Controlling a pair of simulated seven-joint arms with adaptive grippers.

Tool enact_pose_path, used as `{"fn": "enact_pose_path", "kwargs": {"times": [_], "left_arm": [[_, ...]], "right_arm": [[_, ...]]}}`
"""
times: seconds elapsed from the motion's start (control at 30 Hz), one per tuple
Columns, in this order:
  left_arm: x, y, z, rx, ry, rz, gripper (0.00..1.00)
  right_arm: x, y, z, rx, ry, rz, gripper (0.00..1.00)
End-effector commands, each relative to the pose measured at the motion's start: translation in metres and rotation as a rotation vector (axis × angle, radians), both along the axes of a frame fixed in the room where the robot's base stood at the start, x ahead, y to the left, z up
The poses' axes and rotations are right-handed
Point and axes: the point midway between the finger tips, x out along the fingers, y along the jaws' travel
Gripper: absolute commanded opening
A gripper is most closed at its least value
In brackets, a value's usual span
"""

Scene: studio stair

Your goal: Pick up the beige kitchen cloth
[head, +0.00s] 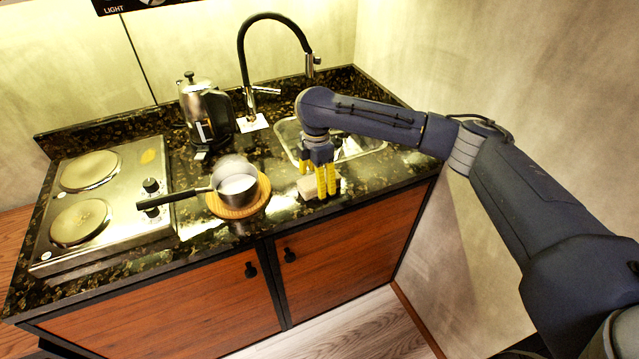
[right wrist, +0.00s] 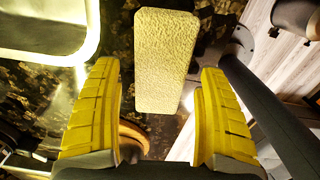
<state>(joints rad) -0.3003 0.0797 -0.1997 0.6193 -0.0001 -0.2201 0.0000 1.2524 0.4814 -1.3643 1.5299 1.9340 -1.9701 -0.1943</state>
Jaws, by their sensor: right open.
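The beige kitchen cloth (head: 308,187) is a small block-like piece on the dark counter, in front of the sink. In the right wrist view the cloth (right wrist: 165,60) shows as a textured, pale rectangular pad between and beyond the fingertips. My right gripper (head: 322,190) points down at the cloth, with its yellow fingers partly in front of it in the head view. In the right wrist view the right gripper (right wrist: 160,100) is open, with nothing between its fingers at their base. I cannot tell whether a finger touches the cloth. My left gripper is not in view.
A saucepan (head: 236,182) stands on a round wooden board (head: 240,212) left of the cloth. The sink (head: 372,147) and black faucet (head: 243,60) are behind. A kettle (head: 205,110) and two-plate hob (head: 120,215) are further left. The counter's front edge is close to the cloth.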

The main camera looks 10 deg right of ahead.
Motion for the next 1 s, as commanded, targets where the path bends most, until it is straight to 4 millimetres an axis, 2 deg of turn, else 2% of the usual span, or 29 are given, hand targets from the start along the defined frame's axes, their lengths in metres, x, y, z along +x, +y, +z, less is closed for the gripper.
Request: {"fn": "enact_pose_path", "kwargs": {"times": [0.2, 0.47, 1.0], "left_arm": [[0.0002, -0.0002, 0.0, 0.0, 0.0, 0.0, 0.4], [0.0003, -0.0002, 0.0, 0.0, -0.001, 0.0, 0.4], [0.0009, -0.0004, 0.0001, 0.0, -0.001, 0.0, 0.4]], "right_arm": [[0.0002, -0.0004, -0.0144, 0.0, 0.0, -0.002, 0.76], [0.0004, -0.0005, -0.0153, 0.0, 0.0, -0.001, 0.76], [0.0002, -0.0004, -0.0151, -0.001, 0.0, -0.001, 0.17]]}}
